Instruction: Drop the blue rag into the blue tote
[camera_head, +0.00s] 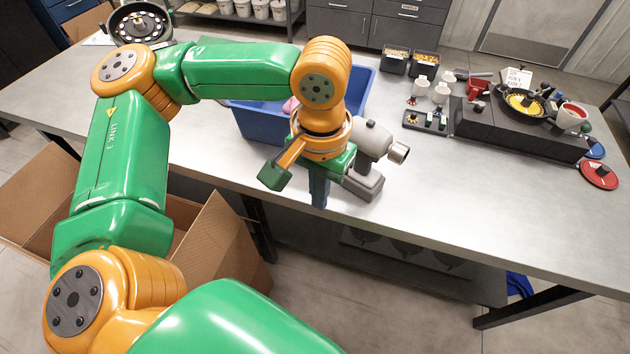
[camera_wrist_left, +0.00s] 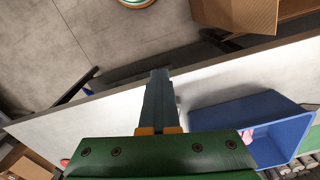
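A blue rag (camera_head: 518,285) lies crumpled low beneath the right end of the table, beside a table leg. A sliver of blue, apparently the same rag, shows past the table edge in the left wrist view (camera_wrist_left: 76,93). The blue tote (camera_head: 262,124) stands on the table behind my left forearm, partly hidden by it. It also shows in the left wrist view (camera_wrist_left: 225,118), with something pink inside. My left gripper (camera_head: 319,193) points down near the table's front edge, in front of the tote. Its fingers (camera_wrist_left: 158,98) are together, with nothing visible between them. My right gripper is out of view.
A grey power tool (camera_head: 372,160) stands close to the right of my left gripper. A dark seed-meter unit (camera_head: 520,125), cups and small bins (camera_head: 425,63) occupy the table's right side. An open cardboard box (camera_head: 215,240) is on the floor at left. The front right tabletop is clear.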

